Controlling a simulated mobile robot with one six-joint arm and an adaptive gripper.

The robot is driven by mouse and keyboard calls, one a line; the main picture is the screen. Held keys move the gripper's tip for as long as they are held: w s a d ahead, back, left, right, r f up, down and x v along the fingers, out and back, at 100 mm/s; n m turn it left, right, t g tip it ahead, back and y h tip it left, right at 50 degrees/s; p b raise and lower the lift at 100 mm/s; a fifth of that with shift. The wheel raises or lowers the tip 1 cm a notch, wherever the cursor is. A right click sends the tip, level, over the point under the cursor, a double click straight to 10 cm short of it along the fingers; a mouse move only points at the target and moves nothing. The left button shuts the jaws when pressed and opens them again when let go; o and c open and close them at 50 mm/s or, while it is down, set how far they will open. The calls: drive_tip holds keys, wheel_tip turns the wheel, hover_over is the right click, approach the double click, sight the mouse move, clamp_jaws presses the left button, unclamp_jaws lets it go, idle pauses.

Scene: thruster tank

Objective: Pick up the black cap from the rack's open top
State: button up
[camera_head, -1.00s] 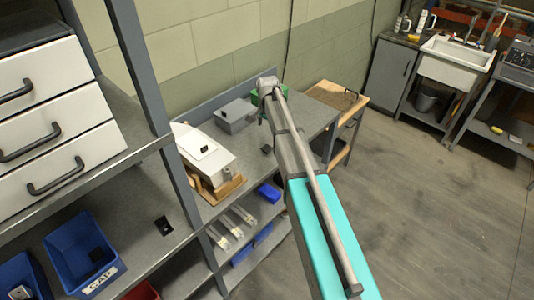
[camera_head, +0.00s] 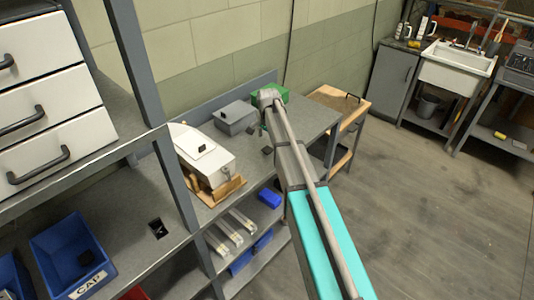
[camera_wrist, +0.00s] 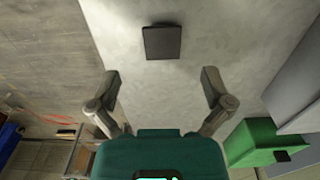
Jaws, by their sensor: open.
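A small black square cap (camera_head: 267,150) lies flat on the open grey top (camera_head: 300,122) of the rack in the head view, just left of my arm. In the wrist view, the cap (camera_wrist: 163,43) lies on the same pale grey surface, beyond the fingertips and roughly centred between them. My gripper (camera_wrist: 160,82) is open and empty, its two fingers spread wide and apart from the cap. In the head view my gripper is mostly hidden by my arm.
A green box (camera_wrist: 262,143) stands right of my gripper in the wrist view, and a grey box (camera_head: 236,117) is behind the cap. A white tank (camera_head: 203,150) carries another black piece. Upright posts and shelves (camera_head: 180,195) stand left.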

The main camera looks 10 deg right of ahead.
sight(268, 150)
drive_tip(key=shift+f, duration=0.15)
drive_tip(key=shift+f+b, duration=2.45)
drive_tip(key=shift+b, duration=0.15)
drive_tip(key=c, duration=0.9)
